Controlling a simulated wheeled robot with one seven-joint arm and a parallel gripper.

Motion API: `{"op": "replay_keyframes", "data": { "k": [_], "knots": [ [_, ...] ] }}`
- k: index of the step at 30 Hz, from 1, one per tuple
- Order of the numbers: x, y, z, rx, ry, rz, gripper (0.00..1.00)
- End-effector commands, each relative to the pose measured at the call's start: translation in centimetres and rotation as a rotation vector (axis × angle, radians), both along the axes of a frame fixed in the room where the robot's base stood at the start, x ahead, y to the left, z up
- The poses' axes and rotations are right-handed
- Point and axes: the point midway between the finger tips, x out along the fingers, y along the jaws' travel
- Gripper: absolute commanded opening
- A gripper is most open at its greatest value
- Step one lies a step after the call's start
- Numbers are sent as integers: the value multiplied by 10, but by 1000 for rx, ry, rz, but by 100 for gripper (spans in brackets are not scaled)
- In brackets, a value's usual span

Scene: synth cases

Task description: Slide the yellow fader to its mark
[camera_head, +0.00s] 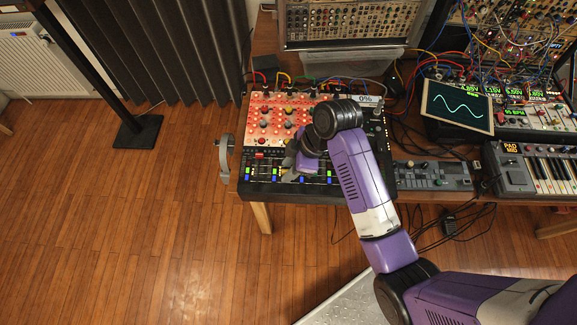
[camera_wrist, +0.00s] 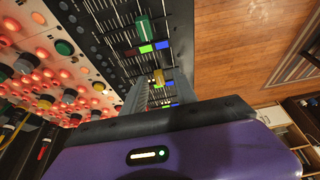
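The yellow fader (camera_wrist: 158,77) shows in the wrist view on the dark fader panel of the mixer (camera_wrist: 100,45). Small green and blue patches lie beside it; I cannot tell which of them is its mark. My gripper (camera_wrist: 158,92) appears open, with a grey finger left of the yellow fader and a darker one to its right. I cannot tell whether either finger touches it. In the head view my gripper (camera_head: 299,177) is over the front fader row of the mixer (camera_head: 262,188) and hides the yellow fader.
A green fader (camera_wrist: 143,27) stands beyond the yellow one, and a red fader (camera_head: 259,155) is at the left. A display (camera_head: 367,98) reads 0%. Lit knobs and patch cables fill the mixer's back. A clamp-like grey stand (camera_head: 225,158) is at its left edge.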

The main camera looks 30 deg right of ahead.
Motion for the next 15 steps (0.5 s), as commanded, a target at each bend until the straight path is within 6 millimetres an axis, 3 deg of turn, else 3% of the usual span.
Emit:
{"op": "replay_keyframes", "data": {
  "k": [10,15],
  "knots": [
    [1,1,-4,-1,-1,0,33],
    [1,1,-4,-1,-1,0,0]
  ]
}}
